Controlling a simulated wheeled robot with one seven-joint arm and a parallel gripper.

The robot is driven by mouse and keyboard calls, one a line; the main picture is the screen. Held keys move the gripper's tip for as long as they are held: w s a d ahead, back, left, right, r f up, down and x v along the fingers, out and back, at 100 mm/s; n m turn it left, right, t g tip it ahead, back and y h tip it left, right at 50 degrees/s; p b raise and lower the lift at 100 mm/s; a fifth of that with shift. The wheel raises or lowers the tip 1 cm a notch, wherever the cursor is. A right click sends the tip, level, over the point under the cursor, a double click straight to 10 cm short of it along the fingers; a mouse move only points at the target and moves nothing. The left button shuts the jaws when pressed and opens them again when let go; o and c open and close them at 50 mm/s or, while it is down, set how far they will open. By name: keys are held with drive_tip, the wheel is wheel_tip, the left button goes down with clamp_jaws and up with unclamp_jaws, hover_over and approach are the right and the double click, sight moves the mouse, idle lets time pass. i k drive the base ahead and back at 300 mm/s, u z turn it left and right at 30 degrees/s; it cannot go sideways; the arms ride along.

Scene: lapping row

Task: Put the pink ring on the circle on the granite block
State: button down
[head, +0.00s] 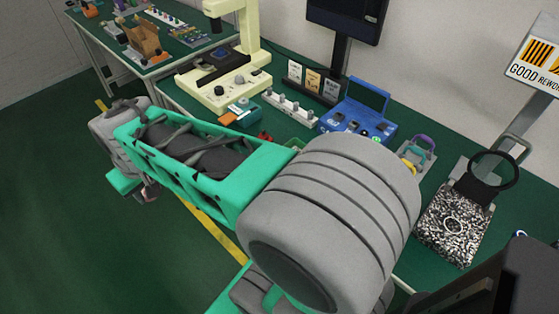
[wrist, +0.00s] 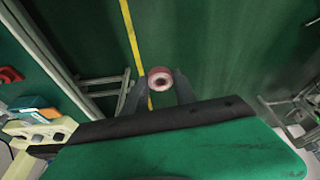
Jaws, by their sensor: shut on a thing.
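The pink ring (wrist: 160,79) is between the two dark fingers of my gripper (wrist: 158,88) in the wrist view, held over the green floor, off the bench. My gripper is shut on it. The speckled granite block (head: 452,236) lies on the green bench at the right of the head view. A pale circle (head: 455,225) is marked on its top. My gripper is well to the left of the block, beyond the bench's front edge. In the head view my arm hides most of the gripper, and I cannot make out the ring there.
A magnifier (head: 492,170) stands at the block's back edge. A blue case (head: 358,122), a row of grey knobs (head: 290,106) and a cream microscope stand (head: 225,87) are along the bench. A dark screen (head: 347,15) stands behind. The floor left of the bench is clear.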

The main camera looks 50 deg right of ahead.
sight(454, 226)
drive_tip(key=k, duration=0.9)
drive_tip(key=z, duration=0.55)
